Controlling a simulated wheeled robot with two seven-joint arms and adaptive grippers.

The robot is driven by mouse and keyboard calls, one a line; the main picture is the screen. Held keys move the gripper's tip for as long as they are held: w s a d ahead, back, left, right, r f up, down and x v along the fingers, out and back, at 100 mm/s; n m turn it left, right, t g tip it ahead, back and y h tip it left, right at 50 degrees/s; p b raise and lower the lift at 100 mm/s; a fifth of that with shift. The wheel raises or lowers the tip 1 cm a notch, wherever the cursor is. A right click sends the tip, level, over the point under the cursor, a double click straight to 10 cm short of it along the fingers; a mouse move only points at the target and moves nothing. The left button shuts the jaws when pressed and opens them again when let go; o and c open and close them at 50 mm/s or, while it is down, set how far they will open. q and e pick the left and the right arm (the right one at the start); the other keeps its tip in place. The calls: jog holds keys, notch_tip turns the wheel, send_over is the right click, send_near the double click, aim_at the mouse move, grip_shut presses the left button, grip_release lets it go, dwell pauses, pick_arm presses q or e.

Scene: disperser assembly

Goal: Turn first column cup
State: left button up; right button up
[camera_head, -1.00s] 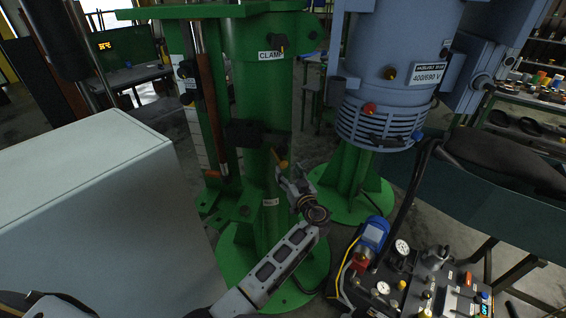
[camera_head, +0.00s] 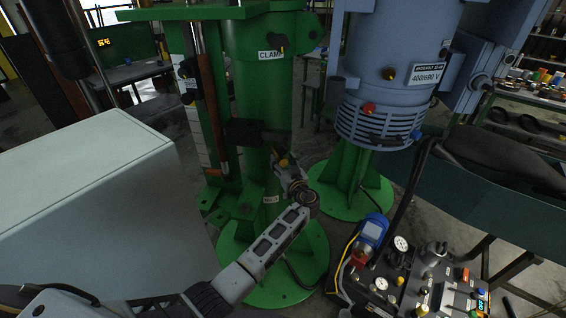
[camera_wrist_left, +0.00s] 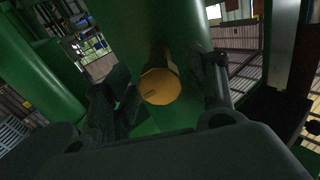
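The first column cup is a small yellow round cap (camera_head: 284,162) on the front of the green column (camera_head: 262,95). In the left wrist view the cup (camera_wrist_left: 160,86) faces the camera near the middle, with a dark slot mark on its face. My left gripper (camera_head: 284,170) is right at the cup and partly covers it. In the left wrist view its dark fingers (camera_wrist_left: 165,92) stand apart, one on each side of the cup. A gap shows on the right side; contact on the left cannot be told. My right gripper is not in view.
A blue-grey motor housing (camera_head: 400,65) stands on a green base at right. A control panel with gauges (camera_head: 415,280) is at lower right. A large pale cabinet (camera_head: 90,200) fills the left. A dark clamp block (camera_head: 243,132) sits on the column beside the cup.

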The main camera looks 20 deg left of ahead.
pick_arm(q)
jog(key=c, duration=1)
